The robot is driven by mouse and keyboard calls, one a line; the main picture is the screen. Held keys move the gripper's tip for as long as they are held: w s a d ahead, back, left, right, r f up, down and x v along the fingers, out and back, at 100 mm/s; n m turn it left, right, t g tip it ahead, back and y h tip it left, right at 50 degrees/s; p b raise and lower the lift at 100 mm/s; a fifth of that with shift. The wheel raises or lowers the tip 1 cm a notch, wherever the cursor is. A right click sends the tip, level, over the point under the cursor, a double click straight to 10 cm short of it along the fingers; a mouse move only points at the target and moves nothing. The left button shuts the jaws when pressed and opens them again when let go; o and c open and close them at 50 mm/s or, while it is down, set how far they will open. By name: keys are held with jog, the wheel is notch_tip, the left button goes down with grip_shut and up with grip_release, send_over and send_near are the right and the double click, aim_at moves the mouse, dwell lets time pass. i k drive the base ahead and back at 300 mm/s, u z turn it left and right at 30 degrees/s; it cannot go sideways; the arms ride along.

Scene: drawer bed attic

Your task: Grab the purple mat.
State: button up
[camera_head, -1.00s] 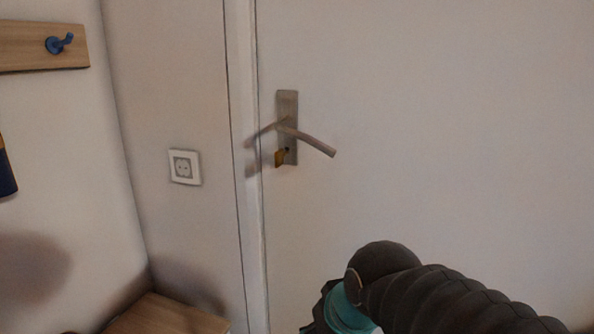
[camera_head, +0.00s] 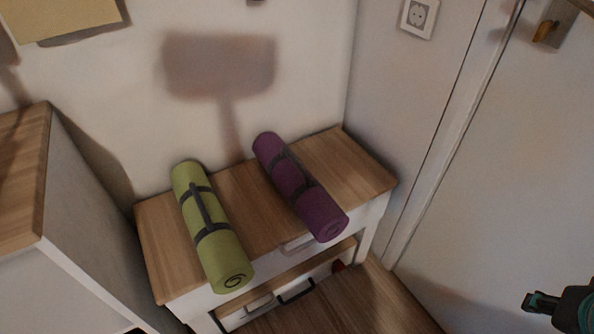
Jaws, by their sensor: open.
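The purple mat (camera_head: 298,187) is rolled up and bound with dark straps. It lies on the wooden top of a small white drawer cabinet (camera_head: 350,165), right of a green rolled mat (camera_head: 211,228). Its near end reaches the front edge of the top. My gripper (camera_head: 541,302) shows at the lower right edge in front of the white door, open and well apart from the purple mat. Part of it is cut off by the frame.
A lower drawer (camera_head: 330,268) of the cabinet stands partly open below the mats. A taller wood-topped cabinet (camera_head: 22,180) stands at the left. The door (camera_head: 500,170) and a wall with a socket (camera_head: 418,16) bound the right. Some wooden floor (camera_head: 385,305) shows clear in front.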

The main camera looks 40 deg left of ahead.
aim_at(323, 217)
jog(key=u, duration=1.8)
jog(key=i, duration=0.2)
jog(key=z, duration=0.15)
